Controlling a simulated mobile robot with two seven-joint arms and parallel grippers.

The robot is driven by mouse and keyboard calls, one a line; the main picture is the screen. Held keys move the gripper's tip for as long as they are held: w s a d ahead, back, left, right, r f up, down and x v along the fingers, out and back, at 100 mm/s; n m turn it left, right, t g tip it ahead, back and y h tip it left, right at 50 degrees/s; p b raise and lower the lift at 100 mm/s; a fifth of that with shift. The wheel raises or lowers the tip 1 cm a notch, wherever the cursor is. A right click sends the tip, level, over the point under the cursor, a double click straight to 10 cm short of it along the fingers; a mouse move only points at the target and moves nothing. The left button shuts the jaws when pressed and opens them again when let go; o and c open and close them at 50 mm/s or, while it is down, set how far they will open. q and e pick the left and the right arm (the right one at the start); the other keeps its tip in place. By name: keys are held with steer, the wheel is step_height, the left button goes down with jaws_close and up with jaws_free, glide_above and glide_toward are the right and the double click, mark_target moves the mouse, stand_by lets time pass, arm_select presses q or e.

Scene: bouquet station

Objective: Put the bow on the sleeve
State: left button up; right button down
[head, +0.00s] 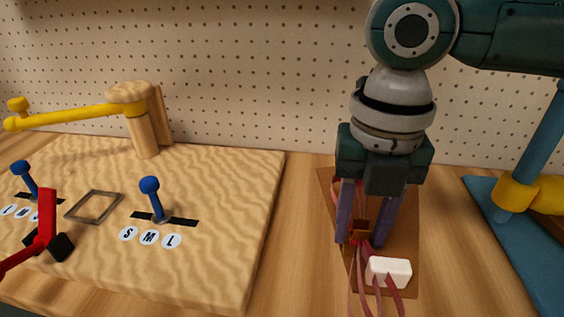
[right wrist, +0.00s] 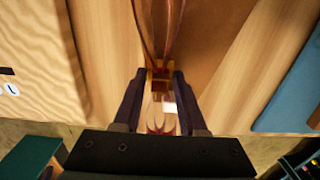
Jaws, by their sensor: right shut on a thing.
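My right gripper (head: 360,242) points down over a brown panel (head: 406,232) at the right of the table. Its dark fingers are shut on a small amber block of the bow (head: 358,237). The bow has dark pink ribbon; its tails hang toward the front, past a white block (head: 388,271). In the right wrist view, the fingertips (right wrist: 159,74) close on the amber block of the bow (right wrist: 160,80), with ribbon running up the picture. I cannot pick out the sleeve for certain. My left gripper is not in view.
A wavy wooden board (head: 225,220) at the left carries a wooden post with a yellow arm (head: 75,115), blue levers (head: 151,190), a square metal frame (head: 93,206) and a red arm (head: 45,220). A blue stand (head: 510,230) is at the right. A pegboard (head: 240,70) closes the back.

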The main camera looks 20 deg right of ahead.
steer(key=shift+f, duration=0.15)
steer(key=shift+c, duration=2.3)
jaws_free()
